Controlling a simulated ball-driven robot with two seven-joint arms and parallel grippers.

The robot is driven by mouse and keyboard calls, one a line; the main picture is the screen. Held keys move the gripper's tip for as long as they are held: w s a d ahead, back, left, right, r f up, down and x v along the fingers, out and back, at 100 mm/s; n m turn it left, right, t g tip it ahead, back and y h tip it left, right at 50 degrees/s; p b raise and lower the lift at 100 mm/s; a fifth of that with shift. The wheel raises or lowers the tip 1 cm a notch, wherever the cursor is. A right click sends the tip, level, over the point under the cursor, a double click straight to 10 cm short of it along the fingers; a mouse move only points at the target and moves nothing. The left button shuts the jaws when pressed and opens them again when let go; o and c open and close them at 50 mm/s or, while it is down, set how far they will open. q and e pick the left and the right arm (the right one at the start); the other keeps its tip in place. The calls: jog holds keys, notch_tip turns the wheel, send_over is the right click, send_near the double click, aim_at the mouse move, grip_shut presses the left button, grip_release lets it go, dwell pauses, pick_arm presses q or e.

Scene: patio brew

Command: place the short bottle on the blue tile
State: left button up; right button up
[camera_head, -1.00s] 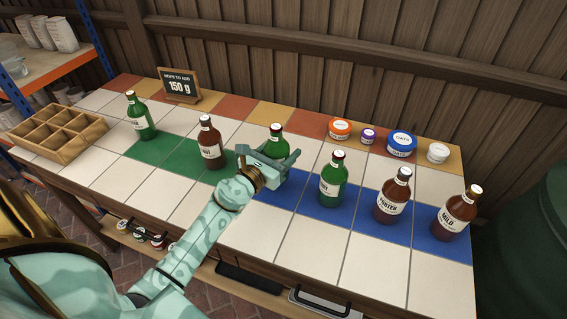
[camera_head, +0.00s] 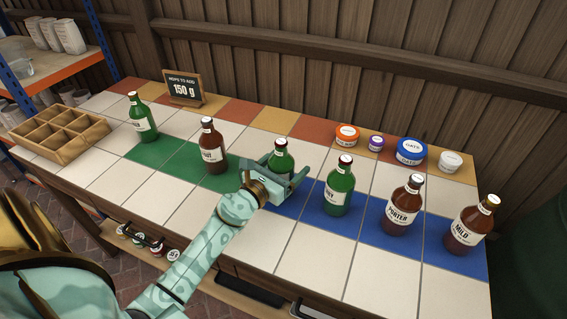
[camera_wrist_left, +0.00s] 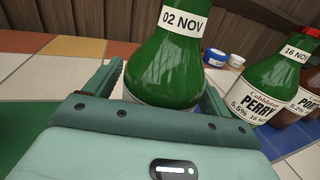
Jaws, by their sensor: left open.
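In the left wrist view this bottle (camera_wrist_left: 168,65) shows a "02 NOV" neck label. The fingers (camera_wrist_left: 165,88) are open on either side of it, with a gap at the left. Its base is hidden by my gripper, so I cannot tell exactly which tile it is on. The blue tiles (camera_head: 290,204) run from my gripper to the right. Which bottle is the short one is not clear by height alone. My right gripper is out of view.
A green Perry bottle (camera_head: 339,190) stands close right, then brown Porter (camera_head: 401,210) and Mild (camera_head: 468,228) bottles. A brown bottle (camera_head: 212,150) and a green one (camera_head: 142,120) stand left. Tubs (camera_head: 410,152) line the back. A wooden crate (camera_head: 62,150) is far left.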

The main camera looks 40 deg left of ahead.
pick_arm(q)
jog(key=shift+s+r, duration=0.1)
jog(key=shift+r, duration=0.05)
jog(key=s+b, duration=0.1)
jog(key=s, duration=0.4)
jog(key=s+b, duration=0.1)
jog(key=s, duration=0.5)
jog(key=shift+s+a+f, duration=0.1)
jog(key=shift+a+f, duration=0.05)
jog(key=shift+f, duration=0.05)
jog(key=shift+s+r, duration=0.15)
jog(key=shift+s, duration=0.2)
